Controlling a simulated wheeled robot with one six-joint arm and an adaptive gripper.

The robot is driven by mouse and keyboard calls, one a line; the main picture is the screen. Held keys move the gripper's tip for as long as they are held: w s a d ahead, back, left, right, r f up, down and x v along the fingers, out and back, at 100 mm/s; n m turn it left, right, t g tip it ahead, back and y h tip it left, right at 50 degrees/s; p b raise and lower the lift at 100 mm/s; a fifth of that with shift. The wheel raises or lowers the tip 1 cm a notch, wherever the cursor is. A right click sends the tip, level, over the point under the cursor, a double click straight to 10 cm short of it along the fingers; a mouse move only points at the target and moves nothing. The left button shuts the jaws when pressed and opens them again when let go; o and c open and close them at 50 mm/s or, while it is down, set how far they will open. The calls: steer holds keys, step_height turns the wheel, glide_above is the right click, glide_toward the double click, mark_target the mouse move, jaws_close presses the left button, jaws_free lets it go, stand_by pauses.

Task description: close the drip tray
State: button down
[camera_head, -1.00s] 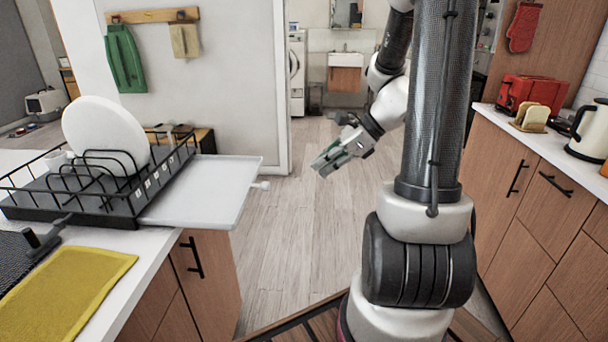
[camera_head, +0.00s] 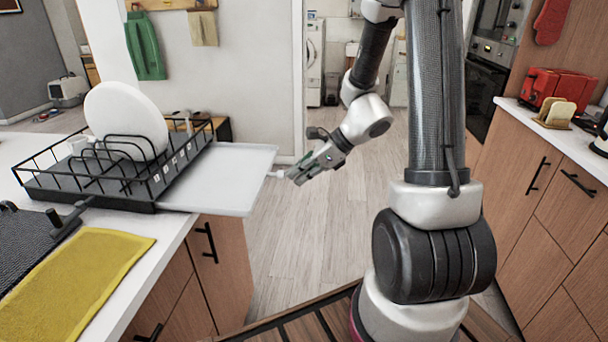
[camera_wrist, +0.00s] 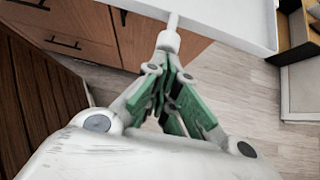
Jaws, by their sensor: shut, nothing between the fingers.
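The white drip tray (camera_head: 228,178) sticks out to the right from under the black dish rack (camera_head: 110,190), past the counter's edge. A small white knob (camera_head: 275,174) is at its outer edge. My gripper (camera_head: 292,176) is shut and empty, with its tips at or very close to the knob in the head view; I cannot tell whether they touch. In the wrist view, the green-padded fingers of my gripper (camera_wrist: 174,78) are together, right below the knob (camera_wrist: 168,40), and the tray (camera_wrist: 232,18) runs along the top.
A white plate (camera_head: 122,118) stands in the rack. A yellow cloth (camera_head: 80,270) lies on the white counter in front. Wooden cabinets (camera_head: 205,265) stand below the tray. The floor (camera_head: 310,235) right of the tray is open.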

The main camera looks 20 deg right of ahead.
mark_target(227, 170)
steer(key=w+a, duration=0.3)
steer(key=a, duration=0.2)
steer(key=w+a, duration=0.4)
steer(key=a, duration=0.2)
steer(key=w+a, duration=0.3)
steer(key=a, duration=0.2)
steer(key=shift+w+a, duration=0.3)
steer(key=shift+a, duration=0.05)
